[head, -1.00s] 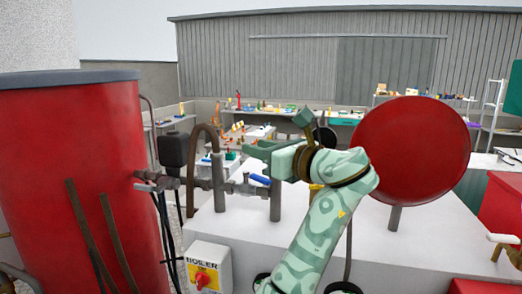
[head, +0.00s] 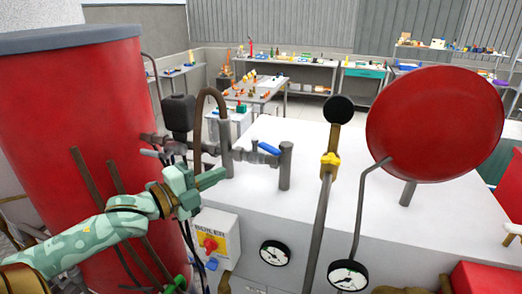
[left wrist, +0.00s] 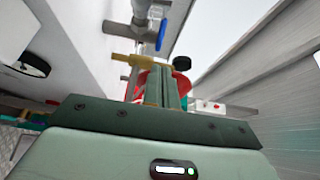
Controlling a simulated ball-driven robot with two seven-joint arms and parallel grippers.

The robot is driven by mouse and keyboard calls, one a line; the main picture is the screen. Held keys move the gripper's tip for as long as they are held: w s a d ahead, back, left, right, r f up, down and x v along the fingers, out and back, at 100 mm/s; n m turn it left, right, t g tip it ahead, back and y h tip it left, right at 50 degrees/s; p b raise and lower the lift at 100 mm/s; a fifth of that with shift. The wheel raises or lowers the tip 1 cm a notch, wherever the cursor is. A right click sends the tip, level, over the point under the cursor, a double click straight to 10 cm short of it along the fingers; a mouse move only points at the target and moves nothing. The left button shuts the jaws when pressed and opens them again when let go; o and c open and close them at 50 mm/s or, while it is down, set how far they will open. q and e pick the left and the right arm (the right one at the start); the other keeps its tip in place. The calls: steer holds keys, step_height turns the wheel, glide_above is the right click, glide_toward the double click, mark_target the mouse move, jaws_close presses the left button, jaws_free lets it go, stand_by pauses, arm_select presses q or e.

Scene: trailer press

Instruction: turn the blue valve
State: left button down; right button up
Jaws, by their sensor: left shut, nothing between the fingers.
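The blue valve (head: 268,148) is a small lever handle on the grey pipe, beside a short upright pipe on the white bench top. In the left wrist view the blue handle (left wrist: 162,34) shows beyond my fingers, near the top. My left gripper (head: 221,177) is shut and empty. In the head view it appears left of and below the blue handle, in front of the pipework, with a gap between them in the picture. Its shut fingers (left wrist: 166,88) also show in the left wrist view. My right gripper is not in view.
A large red tank (head: 70,130) stands at left. A yellow-labelled boiler switch box (head: 215,238) is below the pipes. A black-knobbed lever (head: 330,160), a red disc (head: 435,122) and dial gauges (head: 274,253) stand to the right. The white bench top (head: 345,215) has bare space.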

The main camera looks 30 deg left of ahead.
arm_select(q)
steer(key=w, duration=0.1)
steer(key=p, duration=0.2)
glide_toward(269, 151)
steer(key=x, duration=0.5)
steer(key=shift+w+r, duration=0.15)
steer(key=shift+w, duration=0.05)
steer(key=shift+x, duration=0.8)
